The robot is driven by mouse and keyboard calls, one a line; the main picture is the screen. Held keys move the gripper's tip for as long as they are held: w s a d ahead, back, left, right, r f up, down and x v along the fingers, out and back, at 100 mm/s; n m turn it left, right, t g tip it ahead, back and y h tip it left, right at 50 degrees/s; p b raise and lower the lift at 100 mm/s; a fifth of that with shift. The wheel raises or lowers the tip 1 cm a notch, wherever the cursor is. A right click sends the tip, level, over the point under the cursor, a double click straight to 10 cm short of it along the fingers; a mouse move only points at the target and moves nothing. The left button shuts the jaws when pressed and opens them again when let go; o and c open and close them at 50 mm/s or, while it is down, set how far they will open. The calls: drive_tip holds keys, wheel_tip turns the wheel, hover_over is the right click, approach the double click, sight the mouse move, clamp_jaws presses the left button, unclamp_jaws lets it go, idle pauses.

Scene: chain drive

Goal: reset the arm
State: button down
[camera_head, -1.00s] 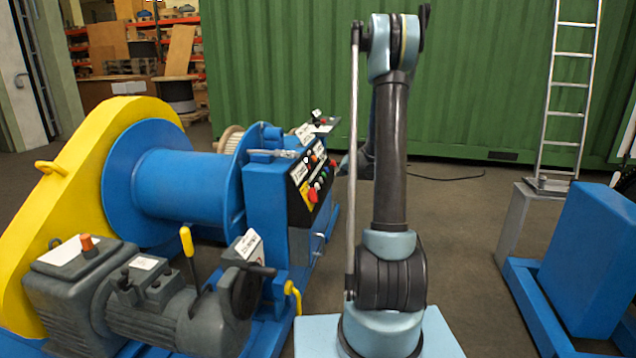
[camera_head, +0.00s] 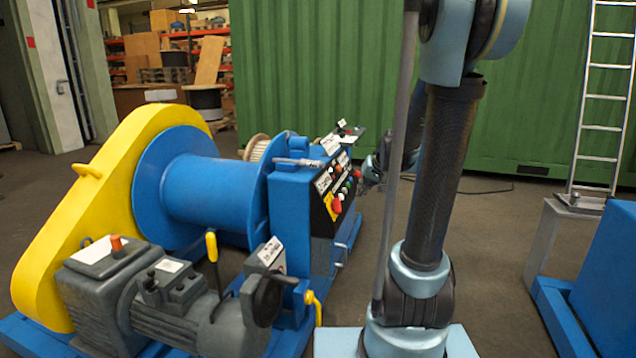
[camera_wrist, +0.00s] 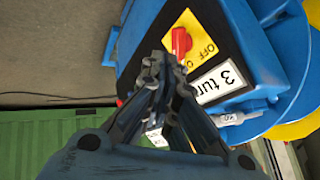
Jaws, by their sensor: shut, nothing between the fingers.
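My arm rises at the right of centre in the head view. My gripper (camera_head: 371,172) is small there, beside the right edge of the winch's control panel (camera_head: 322,195), partly behind my arm. In the wrist view my gripper (camera_wrist: 164,75) is shut, its fingers closed together with nothing between them. Just past the fingertips is a red rotary switch (camera_wrist: 181,42) on a yellow plate marked OFF. Whether the fingertips touch the panel I cannot tell.
The blue drum (camera_head: 205,190), yellow chain guard (camera_head: 75,215) and grey motor (camera_head: 180,300) stand left. A blue block (camera_head: 605,270) and a ladder (camera_head: 603,95) are at the right. A green container (camera_head: 310,75) stands behind. Open floor lies between winch and block.

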drive_tip(key=s+d+f+g+h, duration=0.1)
drive_tip(key=s+f, duration=0.1)
drive_tip(key=s, duration=0.9)
drive_tip(key=s+d+f+g+h, duration=0.1)
drive_tip(key=s+f+g, duration=0.1)
drive_tip(key=s, duration=0.9)
drive_tip(key=s+d+f+n+g+h, duration=0.1)
drive_tip(key=s+f, duration=0.2)
drive_tip(key=s, duration=0.8)
drive_tip(key=shift+f+g, duration=0.25)
drive_tip(key=shift+g, duration=0.15)
drive_tip(key=shift+w, duration=0.1)
